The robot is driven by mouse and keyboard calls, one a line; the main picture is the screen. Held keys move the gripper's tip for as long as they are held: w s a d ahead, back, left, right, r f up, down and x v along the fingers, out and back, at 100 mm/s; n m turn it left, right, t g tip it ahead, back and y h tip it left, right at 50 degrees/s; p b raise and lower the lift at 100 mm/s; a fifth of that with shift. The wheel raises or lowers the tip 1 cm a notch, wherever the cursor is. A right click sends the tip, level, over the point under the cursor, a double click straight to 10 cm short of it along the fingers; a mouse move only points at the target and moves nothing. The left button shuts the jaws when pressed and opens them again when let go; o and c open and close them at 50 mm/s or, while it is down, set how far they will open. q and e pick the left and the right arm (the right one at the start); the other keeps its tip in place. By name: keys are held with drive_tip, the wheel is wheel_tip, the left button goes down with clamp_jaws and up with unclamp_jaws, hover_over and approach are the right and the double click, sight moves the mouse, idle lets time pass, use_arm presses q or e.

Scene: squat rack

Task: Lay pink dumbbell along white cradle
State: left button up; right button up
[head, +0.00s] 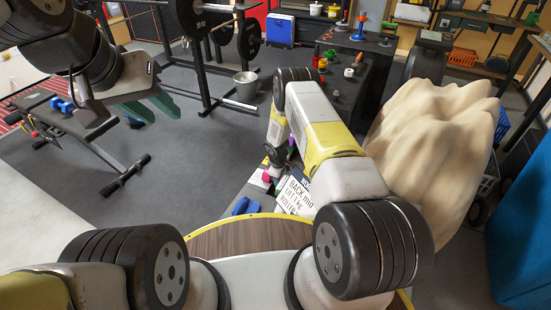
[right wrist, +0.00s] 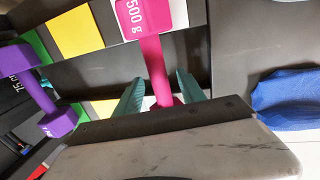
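The pink dumbbell (right wrist: 156,62), marked 500 g, shows in the right wrist view with its handle running down between the two teal fingers of my right gripper (right wrist: 160,94). These fingers are apart, with a gap visible at the handle's left. The dumbbell's lower end is partly hidden by the gripper body. A small white patch behind the handle may be the white cradle (right wrist: 149,102); most of it is hidden. In the head view the pink dumbbell (head: 267,177) shows small, below my right forearm. My left gripper (head: 150,108) is open and empty at upper left.
A purple dumbbell (right wrist: 40,90) lies left of the pink one, near green (right wrist: 36,47) and yellow (right wrist: 76,32) pads. A blue object (right wrist: 287,95) is at right. A sign (head: 297,195), a workout bench (head: 70,120) and a bucket (head: 245,86) are around.

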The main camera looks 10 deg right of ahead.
drive_tip(key=s+d+r+m+t+y, duration=0.1)
drive_tip(key=s+r+m, duration=0.25)
drive_tip(key=r, duration=1.85)
drive_tip(key=s+d+r+m+t, duration=0.15)
drive_tip(key=s+r, duration=0.25)
drive_tip(key=r, duration=1.8)
drive_tip(key=s+r+m+y, duration=0.1)
drive_tip(key=s+r+m, duration=0.2)
drive_tip(key=s+r, duration=1.1)
drive_tip(key=s+a+r+m+t+y, duration=0.1)
drive_tip(key=s+a+r+m+t, duration=0.1)
drive_tip(key=s, duration=1.1)
drive_tip(key=shift+s+r+m, duration=0.15)
drive_tip(key=shift+r+m, duration=0.15)
drive_tip(key=shift+r, duration=0.1)
